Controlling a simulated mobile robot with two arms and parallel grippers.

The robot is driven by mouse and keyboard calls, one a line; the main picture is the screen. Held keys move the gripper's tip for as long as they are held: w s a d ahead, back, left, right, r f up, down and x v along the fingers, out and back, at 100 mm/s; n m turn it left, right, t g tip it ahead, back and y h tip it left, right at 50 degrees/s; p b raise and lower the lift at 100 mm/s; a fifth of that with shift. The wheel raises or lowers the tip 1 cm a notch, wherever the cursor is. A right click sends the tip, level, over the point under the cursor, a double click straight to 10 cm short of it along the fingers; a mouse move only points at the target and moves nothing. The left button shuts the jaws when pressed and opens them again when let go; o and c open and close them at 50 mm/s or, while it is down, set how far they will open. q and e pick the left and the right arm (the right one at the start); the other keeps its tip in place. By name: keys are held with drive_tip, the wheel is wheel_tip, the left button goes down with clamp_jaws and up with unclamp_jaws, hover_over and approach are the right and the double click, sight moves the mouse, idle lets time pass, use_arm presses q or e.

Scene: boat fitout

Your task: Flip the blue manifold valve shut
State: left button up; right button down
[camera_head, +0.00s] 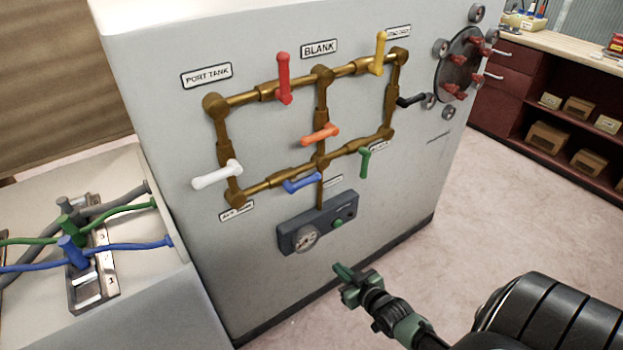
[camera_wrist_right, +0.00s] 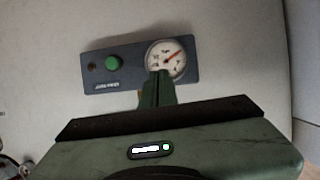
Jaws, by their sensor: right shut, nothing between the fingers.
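The blue manifold valve (camera_head: 302,183) is a blue lever on the lower brass pipe of the manifold, left of the lower middle joint. Its handle lies roughly along that pipe, tilted slightly up to the right. My right gripper (camera_head: 345,275) is shut and empty, in front of the panel face, below and right of the blue lever and apart from it. In the right wrist view my shut green fingers (camera_wrist_right: 157,88) point toward the gauge box (camera_wrist_right: 122,68). The blue lever is not in the right wrist view. My left gripper is not in view.
Other levers on the manifold are red (camera_head: 284,78), yellow (camera_head: 380,53), orange (camera_head: 320,134), white (camera_head: 217,175), green (camera_head: 365,162) and black (camera_head: 411,100). A gauge box (camera_head: 290,240) sits below. Cables and clamps (camera_head: 85,255) are at left. Open floor lies right.

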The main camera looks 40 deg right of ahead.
drive_tip(key=w+r+t, duration=0.3)
drive_tip(key=r, duration=1)
drive_tip(key=w+r+t+y, duration=0.1)
drive_tip(key=w+r+t, duration=0.2)
drive_tip(key=r, duration=1)
drive_tip(key=shift+d, duration=0.25)
drive_tip(key=shift+w, duration=0.2)
drive_tip(key=r+p, duration=0.1)
drive_tip(key=r, duration=0.1)
hover_over(311, 179)
drive_tip(key=s, duration=0.1)
drive_tip(key=shift+s+a+f, duration=0.1)
drive_tip(key=shift+a+f, duration=0.1)
drive_tip(key=shift+f, duration=0.95)
drive_tip(key=shift+s+a+f, duration=0.1)
drive_tip(key=shift+a+f, duration=0.1)
drive_tip(key=shift+f, duration=0.95)
drive_tip(key=shift+w, duration=0.1)
